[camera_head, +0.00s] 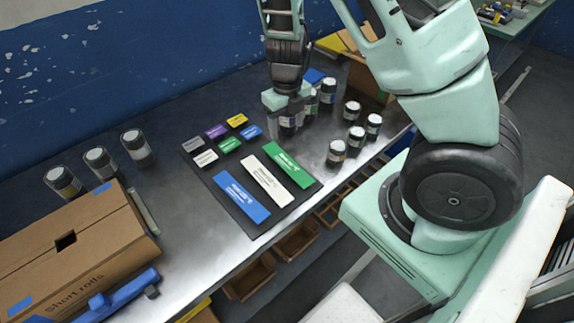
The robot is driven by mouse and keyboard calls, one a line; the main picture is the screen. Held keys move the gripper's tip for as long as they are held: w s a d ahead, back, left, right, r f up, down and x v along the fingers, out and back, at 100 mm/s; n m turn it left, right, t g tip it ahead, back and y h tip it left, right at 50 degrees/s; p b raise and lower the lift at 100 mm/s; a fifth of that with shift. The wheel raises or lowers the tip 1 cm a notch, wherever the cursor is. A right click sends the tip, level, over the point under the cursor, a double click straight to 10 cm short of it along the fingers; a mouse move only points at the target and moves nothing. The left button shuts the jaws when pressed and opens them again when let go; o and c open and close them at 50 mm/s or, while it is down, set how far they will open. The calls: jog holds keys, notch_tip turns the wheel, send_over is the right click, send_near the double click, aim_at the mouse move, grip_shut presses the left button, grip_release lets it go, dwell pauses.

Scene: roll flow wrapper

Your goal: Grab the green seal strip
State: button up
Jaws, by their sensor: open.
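The green seal strip (290,165) is a long flat green piece with white print. It lies on the dark mat (247,221) on the metal table, to the right of a white strip (265,181) and a blue strip (241,197). A smaller green label (230,145) lies farther back on the same mat. My gripper (290,117) is above the table behind the green strip, beside several small jars, and apart from the strip. It is open; its fingertips are small and partly lost against the jars.
Several jars (336,152) stand right of the mat, close to the green strip. More jars (137,148) stand at left. A cardboard box (85,250) and a blue tool fill the front left. Small grey, purple, yellow, blue and white labels lie at the mat's back. Open bins (297,240) sit below the table edge.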

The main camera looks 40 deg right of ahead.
jog(key=b, duration=0.1)
send_over(287, 163)
jog(key=f, duration=0.6)
jog(key=shift+w+d+f, duration=0.2)
jog(key=shift+f, duration=0.2)
jog(key=shift+s+a+f+b, duration=0.1)
jog(key=shift+f+b, duration=0.3)
jog(key=shift+f, duration=0.95)
jog(key=shift+s+a+f+b, duration=0.1)
jog(key=shift+f+b, duration=0.3)
jog(key=shift+f, duration=0.9)
jog(key=c, duration=1)
